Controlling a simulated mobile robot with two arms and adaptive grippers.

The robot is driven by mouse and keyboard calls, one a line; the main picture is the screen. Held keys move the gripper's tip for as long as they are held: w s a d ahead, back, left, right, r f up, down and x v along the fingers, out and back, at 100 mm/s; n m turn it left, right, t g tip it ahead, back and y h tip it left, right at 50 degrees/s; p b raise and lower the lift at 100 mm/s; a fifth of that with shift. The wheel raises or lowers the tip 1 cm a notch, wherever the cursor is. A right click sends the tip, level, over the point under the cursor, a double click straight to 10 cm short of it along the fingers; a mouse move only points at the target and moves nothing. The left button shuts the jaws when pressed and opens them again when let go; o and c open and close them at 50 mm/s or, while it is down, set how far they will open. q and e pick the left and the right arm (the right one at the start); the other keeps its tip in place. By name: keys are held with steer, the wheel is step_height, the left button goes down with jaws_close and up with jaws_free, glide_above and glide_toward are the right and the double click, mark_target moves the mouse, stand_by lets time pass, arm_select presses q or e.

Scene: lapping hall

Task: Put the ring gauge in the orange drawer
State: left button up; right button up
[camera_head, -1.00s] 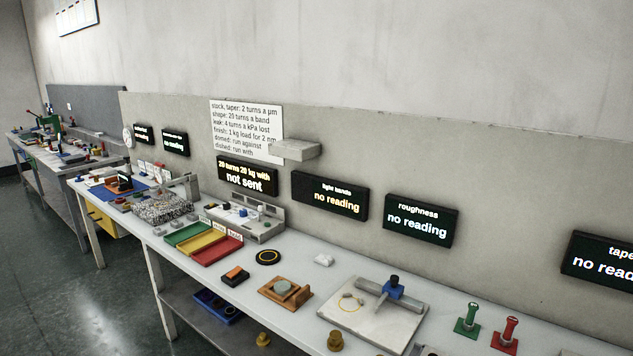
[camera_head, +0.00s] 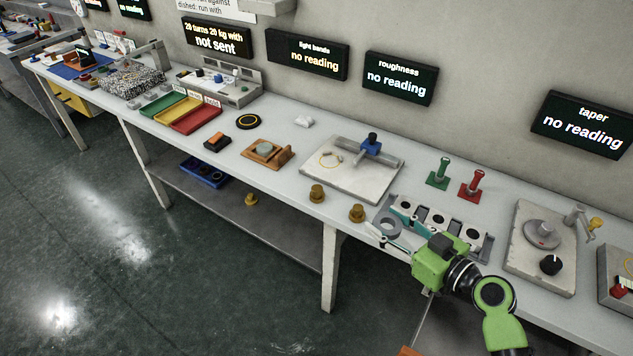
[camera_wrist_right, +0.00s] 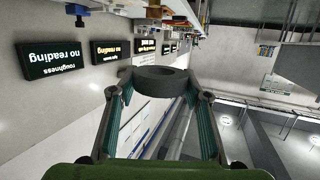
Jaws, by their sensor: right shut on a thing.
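A grey ring gauge (camera_head: 391,225) is held between the fingers of my right gripper (camera_head: 387,226), above the front edge of the bench. My left gripper is not in view.
Behind the gripper is a grey block with several round holes (camera_head: 484,249). Brass knobs (camera_head: 357,213), a flat plate with a blue-topped stand (camera_head: 330,187), and green (camera_head: 438,179) and red (camera_head: 471,192) posts stand nearby. The floor before the bench is clear.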

steer(key=w+a+f+m+t+h, duration=0.1)
steer(key=w+a+f+m+h, duration=0.15)
steer(key=w, duration=0.35)
steer(key=w+a+r+p, duration=0.1)
steer(key=w+a, duration=0.2)
steer(key=a, duration=0.4)
steer(key=w+a+r+p, duration=0.1)
steer(key=w+a+r, duration=0.1)
steer(key=a, duration=0.5)
steer(key=shift+w+a+t, duration=0.25)
steer(key=shift+w+t, duration=0.05)
steer(key=shift+w, duration=0.4)
steer(key=shift+f, duration=0.1)
